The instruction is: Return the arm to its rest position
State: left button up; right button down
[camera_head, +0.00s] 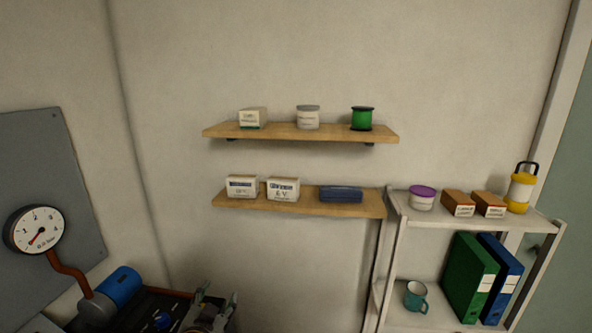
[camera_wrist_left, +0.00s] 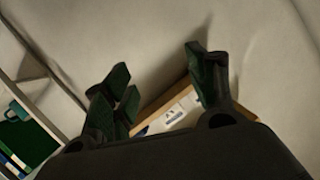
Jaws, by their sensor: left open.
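My left gripper (camera_head: 215,297) shows at the bottom edge of the head view, in front of the dark bench top at lower left. In the left wrist view its two dark fingers (camera_wrist_left: 163,75) stand apart with nothing held between them. Beyond them, a white labelled box (camera_wrist_left: 173,116) and a wooden board (camera_wrist_left: 152,106) show in the gap, apart from the fingers as far as I can tell. Most of my left arm is out of the head view. My right gripper is in neither view.
An upper wall shelf (camera_head: 280,131) and a lower one (camera_head: 240,202) carry boxes, a tub, a green spool and a blue item. A white rack (camera_head: 470,215) stands at right. A gauge (camera_head: 38,230) and blue cylinder (camera_head: 119,286) are at left.

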pick_arm(q)
jog(key=s+a+f+n+g, duration=0.1)
jog(key=s+f+g, duration=0.5)
jog(key=s+f, duration=0.3)
jog(key=s+a+f+n+g, duration=0.15)
jog(key=s+f+g, duration=0.35)
jog(key=s+f, duration=0.5)
jog(key=s+f+g+b, duration=0.1)
jog(key=s+f+b, duration=0.15)
jog(key=f, duration=1.55)
jog(key=s+f+b, duration=0.1)
jog(key=f+b, duration=0.2)
jog(key=f, duration=1.4)
jog(key=s+a+f+b, duration=0.2)
jog(key=s+a+f, duration=0.1)
jog(key=s+f, duration=0.8)
jog(key=s+a+f+g+b, duration=0.1)
jog(key=s+a+f, duration=0.3)
jog(key=s+f, duration=0.7)
notch_tip(320, 180, down, 4)
jog(key=shift+r+b, duration=0.2)
jog(key=shift+b, duration=0.55)
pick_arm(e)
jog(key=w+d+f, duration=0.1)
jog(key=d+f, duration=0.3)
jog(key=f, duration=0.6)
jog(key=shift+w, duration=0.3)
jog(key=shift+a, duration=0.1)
